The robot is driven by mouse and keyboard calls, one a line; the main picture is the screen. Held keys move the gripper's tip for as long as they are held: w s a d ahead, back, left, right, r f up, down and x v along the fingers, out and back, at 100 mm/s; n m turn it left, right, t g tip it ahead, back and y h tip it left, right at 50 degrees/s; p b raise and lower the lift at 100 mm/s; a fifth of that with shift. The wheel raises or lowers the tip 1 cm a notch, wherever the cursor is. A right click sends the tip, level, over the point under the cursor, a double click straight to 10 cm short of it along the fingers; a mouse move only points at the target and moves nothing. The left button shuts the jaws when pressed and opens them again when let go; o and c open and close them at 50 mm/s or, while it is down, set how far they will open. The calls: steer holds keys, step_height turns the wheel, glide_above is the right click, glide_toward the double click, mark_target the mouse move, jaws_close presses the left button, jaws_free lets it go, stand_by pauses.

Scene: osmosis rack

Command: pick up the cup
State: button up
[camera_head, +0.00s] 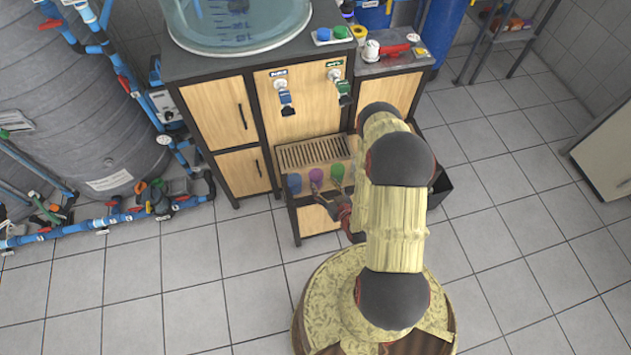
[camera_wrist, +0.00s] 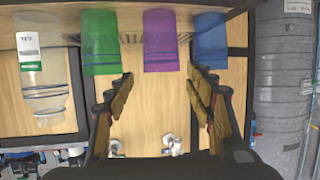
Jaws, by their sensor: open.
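Three cups stand in a row on the low ledge of the wooden cabinet: a blue cup (camera_head: 294,183), a purple cup (camera_head: 316,177) and a green cup (camera_head: 337,172). The wrist view shows the green cup (camera_wrist: 100,42) at left, the purple cup (camera_wrist: 160,40) in the middle and the blue cup (camera_wrist: 210,42) at right. My gripper (camera_wrist: 160,78) is open and empty. Its fingers point toward the purple cup, which lies centred just past the gap between the fingertips. In the head view my gripper (camera_head: 329,196) is at the front of the row, partly hidden by my arm.
Two taps, one blue (camera_head: 285,97) and one green (camera_head: 341,88), hang on the cabinet panel above a slatted drip grate (camera_head: 313,153). A clear basin (camera_head: 238,22) stands on top. Pipes and a grey tank (camera_head: 80,90) are at left. Tiled floor (camera_head: 500,220) is clear at right.

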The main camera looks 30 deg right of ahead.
mark_target(314, 172)
steer(key=b+x, duration=0.1)
steer(key=x, duration=0.6)
steer(key=shift+w+a+f, duration=0.1)
steer(key=shift+w+f, duration=0.05)
steer(key=shift+w, duration=0.15)
steer(key=c, duration=0.4)
steer(key=shift+c, duration=1)
